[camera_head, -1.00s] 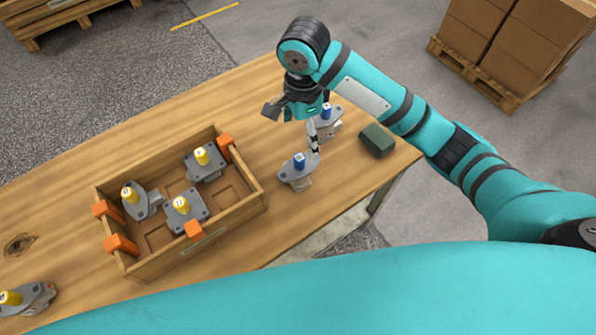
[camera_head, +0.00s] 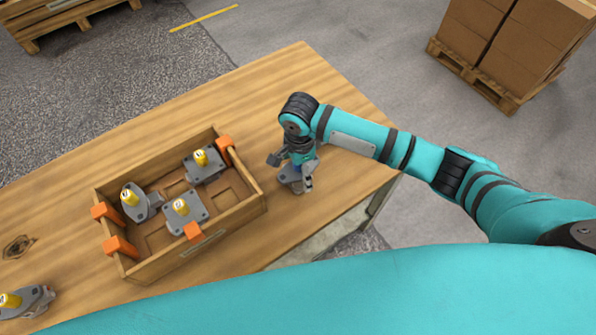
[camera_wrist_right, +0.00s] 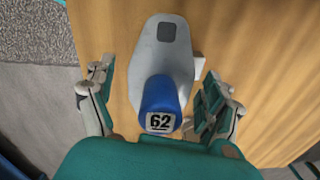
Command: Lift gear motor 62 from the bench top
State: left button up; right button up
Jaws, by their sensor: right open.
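Gear motor 62 (camera_wrist_right: 163,65) stands on the wooden bench top with a grey flange and a blue shaft labelled 62. In the head view its grey flange (camera_head: 287,178) shows partly beneath my right gripper (camera_head: 291,172), which hides the rest. In the right wrist view my open right gripper (camera_wrist_right: 158,98) has one finger on each side of the motor. A gap shows on the left; the right finger is close to the grey body, and I cannot tell if it touches. My left gripper is not in view.
A wooden crate (camera_head: 258,198) with orange corner pieces holds several grey motors with yellow shafts, left of my gripper. Another yellow-shafted motor (camera_head: 27,300) lies at the bench's lower left. The bench top (camera_head: 275,85) behind is clear. Stacked cartons (camera_head: 515,45) stand on a pallet beyond.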

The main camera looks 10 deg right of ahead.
jog(key=shift+f, duration=0.4)
jog(key=shift+c, duration=0.4)
jog(key=c, duration=1.6)
jog(key=shift+w+r, duration=0.1)
jog(key=shift+r, duration=0.05)
grip_shut()
